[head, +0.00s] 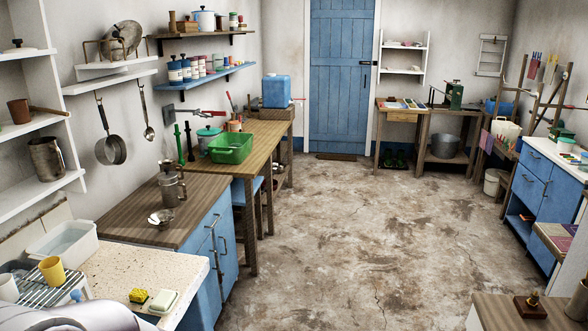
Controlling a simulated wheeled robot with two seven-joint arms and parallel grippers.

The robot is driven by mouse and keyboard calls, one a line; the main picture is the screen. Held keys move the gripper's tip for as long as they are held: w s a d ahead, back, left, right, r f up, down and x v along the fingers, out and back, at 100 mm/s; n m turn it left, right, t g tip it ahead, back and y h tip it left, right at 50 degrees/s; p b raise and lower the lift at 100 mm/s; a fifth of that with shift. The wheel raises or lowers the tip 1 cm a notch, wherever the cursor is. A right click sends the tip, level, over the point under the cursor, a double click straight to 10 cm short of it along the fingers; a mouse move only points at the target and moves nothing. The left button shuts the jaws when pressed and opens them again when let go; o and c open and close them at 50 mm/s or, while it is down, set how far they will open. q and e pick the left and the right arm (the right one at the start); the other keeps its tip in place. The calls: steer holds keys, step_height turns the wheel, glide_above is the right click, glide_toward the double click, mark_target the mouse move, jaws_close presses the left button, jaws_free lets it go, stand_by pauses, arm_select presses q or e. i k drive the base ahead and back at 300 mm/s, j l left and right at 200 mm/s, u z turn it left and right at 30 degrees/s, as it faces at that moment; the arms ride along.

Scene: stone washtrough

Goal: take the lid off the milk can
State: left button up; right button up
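No thing is plainly a milk can. A grey metal lidded pot (171,186) with a side handle stands upright on the brown counter at left; a small knob shows on top, and I cannot tell whether this is the can. A small metal dish or lid (160,218) lies on the counter in front of it. Another dark metal jug (46,158) stands on the white wall shelf at left. Neither of my grippers is in view; a white rounded part at the lower left looks like my own arm.
The brown counter (130,209) has bare room around the pot. The pale speckled counter (118,274) in front holds a white basin (65,245), yellow cup (52,269), sponge (138,295) and soap dish (163,301). A green tub (231,148) stands farther back. The middle floor is clear.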

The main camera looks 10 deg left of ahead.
mark_target(167, 175)
steer(key=i+j, duration=0.1)
steer(key=i, duration=2.9)
steer(key=i+u, duration=0.3)
steer(key=i, duration=0.15)
steer(key=i+l+u, duration=0.3)
steer(key=i, duration=0.15)
steer(key=i+l+u, duration=0.15)
steer(key=i+u, duration=0.2)
steer(key=i, duration=0.1)
